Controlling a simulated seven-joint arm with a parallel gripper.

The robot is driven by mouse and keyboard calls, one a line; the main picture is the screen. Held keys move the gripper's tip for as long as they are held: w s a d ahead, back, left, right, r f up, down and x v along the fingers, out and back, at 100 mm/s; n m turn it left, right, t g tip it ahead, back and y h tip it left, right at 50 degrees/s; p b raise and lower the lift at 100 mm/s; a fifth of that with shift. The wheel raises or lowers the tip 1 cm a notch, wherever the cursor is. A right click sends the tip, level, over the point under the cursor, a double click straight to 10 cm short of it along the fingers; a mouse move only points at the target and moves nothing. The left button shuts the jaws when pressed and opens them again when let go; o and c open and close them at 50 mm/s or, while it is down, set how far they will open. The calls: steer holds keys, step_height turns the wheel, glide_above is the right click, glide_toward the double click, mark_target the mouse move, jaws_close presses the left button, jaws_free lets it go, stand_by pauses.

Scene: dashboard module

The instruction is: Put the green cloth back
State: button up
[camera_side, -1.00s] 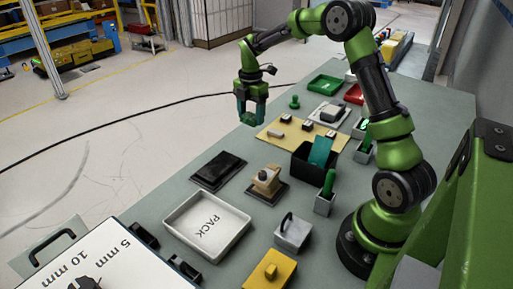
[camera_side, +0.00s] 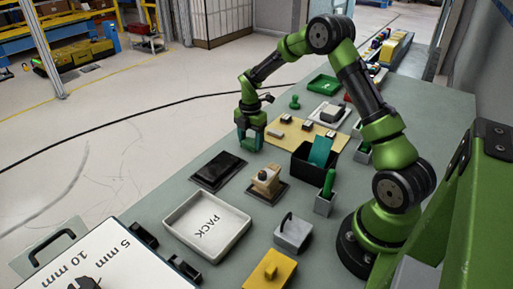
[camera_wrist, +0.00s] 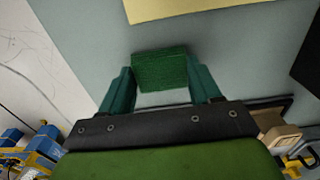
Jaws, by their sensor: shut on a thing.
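My gripper (camera_side: 249,143) is low over the grey bench, left of the yellow mat's near corner and beyond the black pad. In the wrist view my gripper's two teal fingers (camera_wrist: 162,88) stand either side of the green cloth (camera_wrist: 160,70), a dark green, textured, roughly rectangular piece. The gripper is shut on it. In the side view the cloth is hard to tell from the fingers. I cannot tell whether the cloth touches the bench.
The yellow mat (camera_side: 279,128) carries several small blocks. A black box (camera_side: 302,165) holds a teal piece (camera_side: 320,151). The black pad (camera_side: 219,170), white PACK tray (camera_side: 184,240) and beige block (camera_side: 266,179) lie nearer. A green knob (camera_side: 294,102) stands beyond. Bare bench surrounds the gripper.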

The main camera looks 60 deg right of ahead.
steer(key=shift+f, duration=0.2)
steer(key=o, duration=1)
steer(key=shift+r, duration=0.1)
